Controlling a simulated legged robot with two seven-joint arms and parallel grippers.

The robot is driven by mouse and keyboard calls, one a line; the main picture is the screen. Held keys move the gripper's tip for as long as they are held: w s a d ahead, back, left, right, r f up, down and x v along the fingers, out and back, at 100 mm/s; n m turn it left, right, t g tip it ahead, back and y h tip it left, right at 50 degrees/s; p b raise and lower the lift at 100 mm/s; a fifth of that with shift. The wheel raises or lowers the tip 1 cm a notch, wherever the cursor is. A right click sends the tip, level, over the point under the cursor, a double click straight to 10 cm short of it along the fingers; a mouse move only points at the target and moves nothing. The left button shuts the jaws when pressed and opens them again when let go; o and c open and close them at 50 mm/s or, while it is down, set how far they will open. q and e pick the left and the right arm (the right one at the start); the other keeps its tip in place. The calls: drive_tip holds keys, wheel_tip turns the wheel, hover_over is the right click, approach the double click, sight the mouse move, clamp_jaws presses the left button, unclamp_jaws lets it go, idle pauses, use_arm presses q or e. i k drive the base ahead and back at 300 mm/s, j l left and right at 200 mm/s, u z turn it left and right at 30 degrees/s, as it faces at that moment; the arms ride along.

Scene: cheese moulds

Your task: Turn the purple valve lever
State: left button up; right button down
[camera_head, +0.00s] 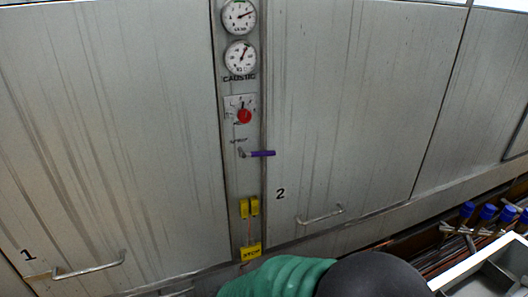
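The purple valve lever (262,153) is on the narrow panel between the two large metal doors. It lies about horizontal, pointing right from a small metal pivot (242,154) at its left end. Its tip reaches over the edge of door 2. Neither of my grippers is in view, and nothing touches the lever.
Above the lever are a red knob (244,116) and two round gauges (240,57). Below it are yellow tags (250,207) and a yellow STOP sign (251,253). Door 1 has a handle (90,266), as does door 2 (321,215). Blue-topped valves (487,212) stand right.

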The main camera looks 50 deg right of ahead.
sight(242, 154)
drive_tip(key=z, duration=1.55)
